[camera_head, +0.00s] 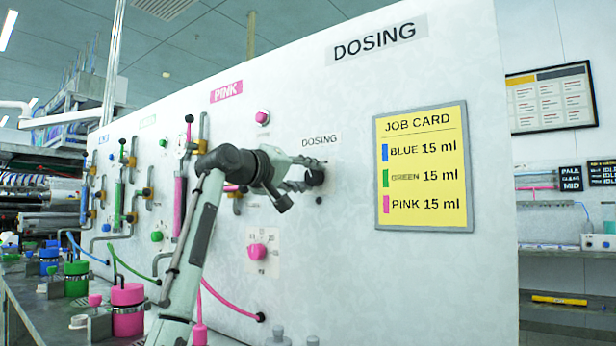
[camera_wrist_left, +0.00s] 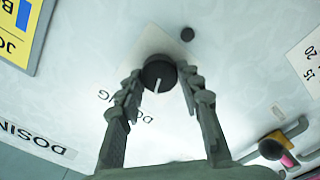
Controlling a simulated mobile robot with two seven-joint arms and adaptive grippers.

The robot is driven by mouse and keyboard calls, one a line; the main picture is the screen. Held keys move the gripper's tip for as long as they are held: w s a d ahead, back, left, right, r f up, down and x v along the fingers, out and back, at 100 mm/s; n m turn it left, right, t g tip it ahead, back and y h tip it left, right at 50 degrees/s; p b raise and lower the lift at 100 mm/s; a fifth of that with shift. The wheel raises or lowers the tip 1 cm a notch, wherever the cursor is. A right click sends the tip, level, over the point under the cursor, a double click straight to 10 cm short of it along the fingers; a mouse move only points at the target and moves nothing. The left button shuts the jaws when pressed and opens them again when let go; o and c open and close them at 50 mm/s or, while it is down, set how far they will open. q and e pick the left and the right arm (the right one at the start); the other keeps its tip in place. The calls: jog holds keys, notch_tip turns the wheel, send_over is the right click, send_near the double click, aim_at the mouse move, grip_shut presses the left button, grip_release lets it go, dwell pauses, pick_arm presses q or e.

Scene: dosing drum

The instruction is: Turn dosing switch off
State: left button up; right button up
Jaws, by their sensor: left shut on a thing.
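The dosing switch is a round black knob on the white panel under the small "DOSING" label (camera_head: 321,139). In the head view the knob (camera_head: 315,177) shows just past my left fingertips. In the left wrist view the knob (camera_wrist_left: 158,72) has a white pointer line on its face. My left gripper (camera_head: 303,176) reaches it from the left, and its two fingers (camera_wrist_left: 160,78) are closed on the knob's sides. A small dark dot (camera_wrist_left: 187,34) sits on the panel close to the knob. My right gripper is not in view.
The yellow job card (camera_head: 422,167) hangs right of the switch. A pink knob with a dial (camera_head: 257,251) is lower left. A pink hose (camera_head: 232,307) runs below my left arm. Pink, green and blue pots stand on the bench at left.

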pick_arm(q)
jog(key=shift+f+n, duration=0.1)
jog(key=shift+n, duration=0.5)
jog(key=o, duration=1.1)
jog(key=shift+o, duration=0.2)
jog(key=shift+s+a, duration=0.1)
jog(key=v, duration=1.1)
jog(key=shift+s+a, duration=0.2)
jog(key=shift+s, duration=0.1)
jog(key=shift+s, duration=0.1)
